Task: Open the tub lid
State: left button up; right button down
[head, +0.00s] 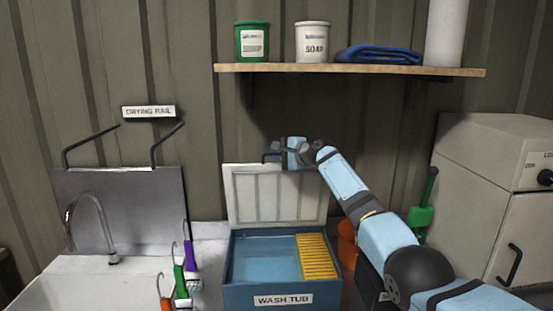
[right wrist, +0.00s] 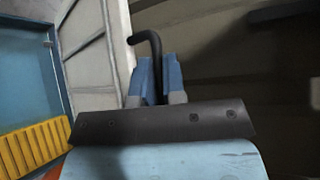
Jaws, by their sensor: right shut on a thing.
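The blue wash tub (head: 268,297) stands on the counter with a "WASH TUB" label on its front. Its pale ribbed lid (head: 277,197) stands raised, roughly upright, at the tub's back edge, so the inside shows. My right gripper (head: 272,156) is at the lid's top edge. In the right wrist view, its blue fingers (right wrist: 158,78) are shut on the lid's dark bent handle (right wrist: 146,37). The lid's inner face also shows there (right wrist: 93,45). My left gripper is not in view.
A yellow ribbed rack (head: 317,257) sits in the tub's right part. Left are a tap (head: 92,215), a sink and several coloured hooked tools (head: 179,280). A shelf (head: 345,70) with tubs hangs above. A grey cabinet (head: 480,205) stands right.

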jog(key=shift+w, duration=0.35)
dwell(0.3)
jog(key=c, duration=1.2)
grip_release()
jog(key=shift+d, duration=0.1)
jog(key=shift+s+d+r, duration=0.1)
jog(key=shift+s+d, duration=0.25)
jog(key=shift+d, duration=0.15)
jog(key=b+v, duration=0.2)
jog(key=v, duration=1)
jog(key=shift+s+r, duration=0.25)
jog(key=shift+r, duration=0.1)
